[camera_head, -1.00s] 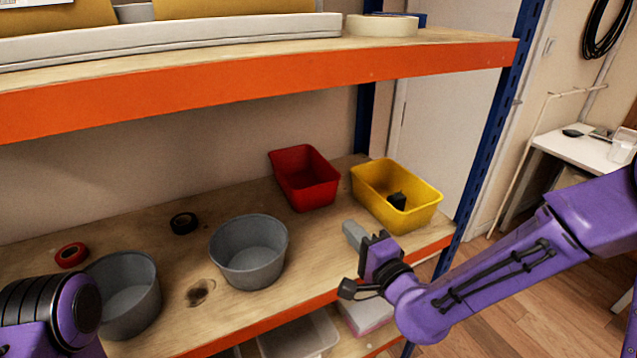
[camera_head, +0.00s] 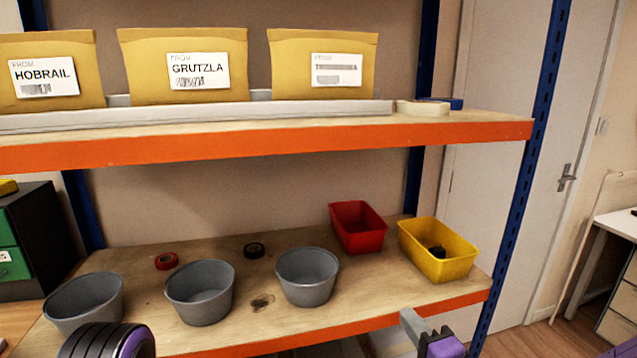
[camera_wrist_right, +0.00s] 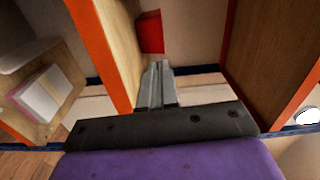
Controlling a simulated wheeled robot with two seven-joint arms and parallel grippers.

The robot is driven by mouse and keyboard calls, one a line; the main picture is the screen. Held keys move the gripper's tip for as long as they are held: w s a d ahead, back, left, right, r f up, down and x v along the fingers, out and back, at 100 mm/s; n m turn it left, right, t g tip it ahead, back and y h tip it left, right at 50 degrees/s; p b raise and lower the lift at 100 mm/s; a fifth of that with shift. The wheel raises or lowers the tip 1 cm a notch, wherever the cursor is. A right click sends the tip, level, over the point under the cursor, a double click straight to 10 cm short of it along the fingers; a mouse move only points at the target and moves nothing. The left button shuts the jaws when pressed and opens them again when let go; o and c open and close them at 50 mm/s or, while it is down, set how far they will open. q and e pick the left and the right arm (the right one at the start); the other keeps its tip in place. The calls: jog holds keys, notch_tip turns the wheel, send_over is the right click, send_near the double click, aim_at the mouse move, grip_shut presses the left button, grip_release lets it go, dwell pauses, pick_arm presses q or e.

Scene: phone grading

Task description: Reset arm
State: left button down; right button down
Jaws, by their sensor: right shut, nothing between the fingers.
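My right gripper (camera_head: 412,326) is low in the head view, in front of the lower shelf's orange front edge. Its grey fingers are together and hold nothing. The right wrist view shows the fingers (camera_wrist_right: 158,82) side by side, pointing toward the shelf unit. Part of my left arm shows at the bottom left of the head view, but its gripper fingers do not show.
The lower shelf (camera_head: 375,290) holds several grey bowls (camera_head: 307,277), a red bin (camera_head: 357,227), a yellow bin (camera_head: 437,250) with a dark object (camera_head: 437,251) inside, and red (camera_head: 166,261) and black (camera_head: 254,250) tape rolls. Padded envelopes (camera_head: 188,66) stand on the upper shelf.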

jog(key=s+d+f+n+g+h, duration=0.2)
jog(key=s+d+f+g, duration=0.1)
jog(key=f, duration=0.5)
jog(key=s+d+f+n+g+h, duration=0.1)
jog(key=s+d+f+g+h, duration=0.15)
jog(key=f, duration=0.55)
jog(key=s+d+f+n+g+h, duration=0.2)
jog(key=s+d+f+g, duration=0.1)
jog(key=f, duration=0.5)
jog(key=s+d+f+n+g, duration=0.1)
jog(key=s+d+f+g, duration=0.1)
jog(key=s+f, duration=0.4)
jog(key=s+d+f+n+g+h, duration=0.1)
jog(key=s+f, duration=0.5)
jog(key=s, duration=0.8)
jog(key=d+g, duration=0.1)
jog(key=g, duration=0.1)
jog(key=shift+d+n+g, duration=0.3)
jog(key=shift+d+g, duration=0.05)
jog(key=shift+d, duration=0.05)
jog(key=shift+s+h, duration=0.1)
jog(key=shift+h, duration=0.15)
